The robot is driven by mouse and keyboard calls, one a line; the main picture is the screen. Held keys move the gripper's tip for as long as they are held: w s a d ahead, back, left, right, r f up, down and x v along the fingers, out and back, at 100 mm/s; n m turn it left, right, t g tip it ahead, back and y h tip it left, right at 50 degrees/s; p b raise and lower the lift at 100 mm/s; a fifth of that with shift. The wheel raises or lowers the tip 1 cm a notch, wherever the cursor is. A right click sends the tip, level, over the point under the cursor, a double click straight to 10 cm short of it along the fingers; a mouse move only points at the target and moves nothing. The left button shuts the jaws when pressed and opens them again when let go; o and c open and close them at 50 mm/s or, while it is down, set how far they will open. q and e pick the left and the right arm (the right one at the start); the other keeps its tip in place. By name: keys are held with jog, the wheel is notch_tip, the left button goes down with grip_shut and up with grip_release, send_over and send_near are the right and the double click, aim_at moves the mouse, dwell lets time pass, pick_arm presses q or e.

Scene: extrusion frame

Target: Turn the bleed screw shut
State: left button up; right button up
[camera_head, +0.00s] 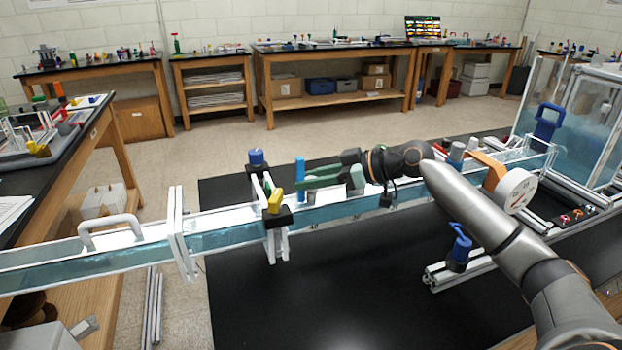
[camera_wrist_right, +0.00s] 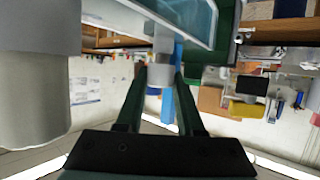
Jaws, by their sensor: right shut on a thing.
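My right gripper (camera_head: 303,181) reaches in from the right, its green fingers pointing left just above the long water-filled channel (camera_head: 345,209). In the right wrist view the gripper (camera_wrist_right: 164,70) is shut on a small pale grey cylinder that I take for the bleed screw (camera_wrist_right: 159,76). A thin stem joins it to the clear channel part, which shows at the top of this view. A blue upright piece (camera_head: 299,168) stands close by the fingertips. In the head view I cannot make out the screw apart from the fingers. My left gripper is not in view.
A round gauge (camera_head: 517,191) and a blue-handled part (camera_head: 460,245) are at right. A white handle (camera_head: 110,231) tops the channel at left. The black mat in front is largely clear.

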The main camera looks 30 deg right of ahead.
grip_shut()
